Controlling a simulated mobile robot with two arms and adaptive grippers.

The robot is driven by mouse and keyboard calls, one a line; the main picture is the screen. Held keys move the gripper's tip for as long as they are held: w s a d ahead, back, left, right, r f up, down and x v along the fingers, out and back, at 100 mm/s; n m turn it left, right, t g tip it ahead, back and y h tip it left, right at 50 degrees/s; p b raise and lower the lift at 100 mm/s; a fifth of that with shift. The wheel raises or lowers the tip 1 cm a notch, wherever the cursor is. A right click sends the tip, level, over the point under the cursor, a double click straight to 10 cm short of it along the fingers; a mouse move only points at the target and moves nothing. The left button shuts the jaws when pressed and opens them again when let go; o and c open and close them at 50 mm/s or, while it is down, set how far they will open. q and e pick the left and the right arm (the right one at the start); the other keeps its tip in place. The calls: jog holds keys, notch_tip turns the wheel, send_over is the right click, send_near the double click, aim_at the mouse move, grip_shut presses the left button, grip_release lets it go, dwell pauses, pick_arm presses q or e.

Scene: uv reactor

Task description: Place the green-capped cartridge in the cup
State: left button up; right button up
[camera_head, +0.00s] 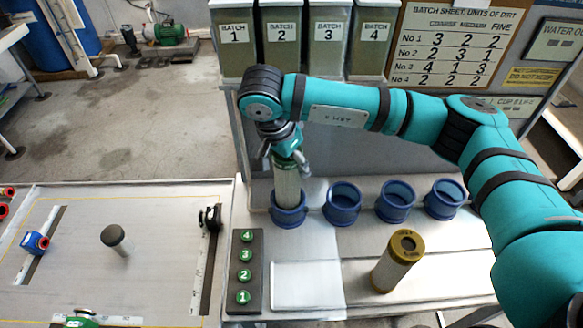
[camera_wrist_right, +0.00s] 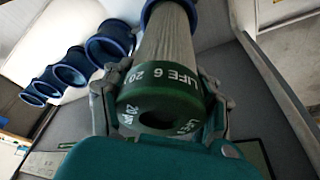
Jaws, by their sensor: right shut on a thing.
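The green-capped cartridge (camera_head: 287,186) stands upright with its lower end in the leftmost blue cup (camera_head: 289,217) on the bench. My right gripper (camera_head: 286,160) is shut on its green cap from above. In the right wrist view the green cap (camera_wrist_right: 158,100) is between the fingers of the right gripper (camera_wrist_right: 158,108), and the pale pleated body (camera_wrist_right: 168,45) runs into the blue cup (camera_wrist_right: 165,6). How deep it sits in the cup is hidden by the rim. My left gripper is not in view.
Several empty blue cups (camera_head: 343,203) stand in a row to the right. A yellow-capped cartridge (camera_head: 398,262) stands in front of them. A button panel (camera_head: 246,270) and white plate (camera_head: 307,286) lie nearer. Batch bins (camera_head: 281,40) stand behind.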

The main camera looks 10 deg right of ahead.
aim_at(279, 157)
notch_tip(279, 157, down, 3)
jog(key=shift+f+p, duration=0.1)
jog(key=shift+p, duration=0.5)
jog(key=shift+f, duration=0.1)
jog(key=shift+f+b, duration=0.25)
jog(key=shift+b, duration=0.15)
jog(key=o, duration=1.3)
jog(key=shift+r, duration=0.1)
jog(key=shift+r, duration=0.1)
jog(key=shift+r+p, duration=0.2)
jog(key=shift+p, duration=0.1)
jog(key=b+v, duration=0.3)
jog(key=v, duration=0.7)
jog(key=shift+a+r+b, duration=0.2)
jog(key=shift+r+b, duration=0.1)
jog(key=shift+s+a+r, duration=0.1)
jog(key=shift+s+r, duration=0.05)
jog(key=shift+r, duration=0.35)
